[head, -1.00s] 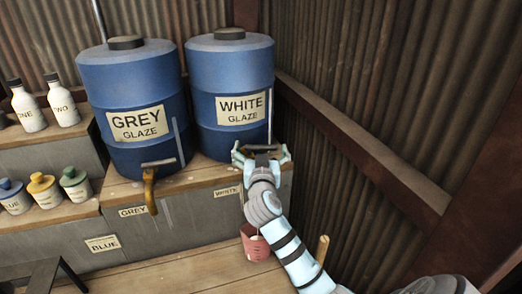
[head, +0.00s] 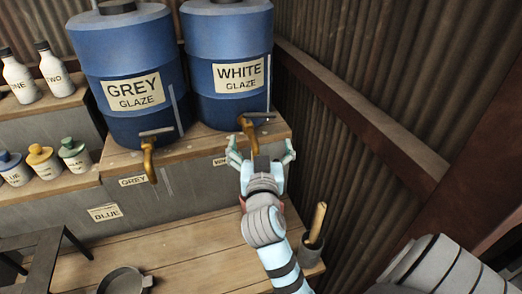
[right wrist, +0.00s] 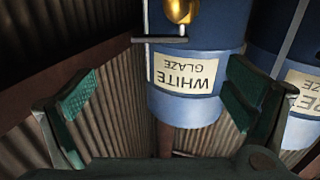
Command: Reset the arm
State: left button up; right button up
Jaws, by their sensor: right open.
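My right gripper (head: 262,152) is open and empty in the head view. It is in front of and below the gold tap (head: 249,131) of the blue WHITE GLAZE barrel (head: 231,105), apart from the tap. In the right wrist view, the two green finger pads of the right gripper (right wrist: 162,90) are wide apart with nothing between them. The WHITE GLAZE barrel (right wrist: 190,107) appears upside down beyond them, with its tap (right wrist: 180,10) at the top edge. My left gripper is not in view.
A GREY GLAZE barrel (head: 127,60) with its own tap stands to the left. A red cup is mostly hidden behind my right arm. A grey pot (head: 308,250) holding a wooden handle stands right of the arm. A dark pan (head: 124,282) lies at the front.

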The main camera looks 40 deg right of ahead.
dwell(0.6)
jog(key=s+a+f+n+g+y, duration=0.1)
jog(key=s+f+n+g+y, duration=0.15)
jog(key=f, duration=0.45)
jog(key=s+a+f+n+g+y, duration=0.15)
jog(key=s+f, duration=0.25)
jog(key=f, duration=0.4)
jog(key=s+a+f+n+g+y, duration=0.2)
jog(key=s+a+f+g+y, duration=0.1)
jog(key=s+f, duration=0.4)
jog(key=s+a+f+n+g+y, duration=0.2)
jog(key=s+a+f+g, duration=0.15)
jog(key=s, duration=0.65)
notch_tip(320, 180, down, 22)
jog(key=s+d+g, duration=0.2)
jog(key=s, duration=0.1)
jog(key=s+f, duration=1.1)
jog(key=s, duration=0.2)
jog(key=shift+d+f+g+y, duration=0.15)
jog(key=shift+d+g+y, duration=0.15)
jog(key=shift+g+y, duration=0.15)
jog(key=shift+s, duration=0.15)
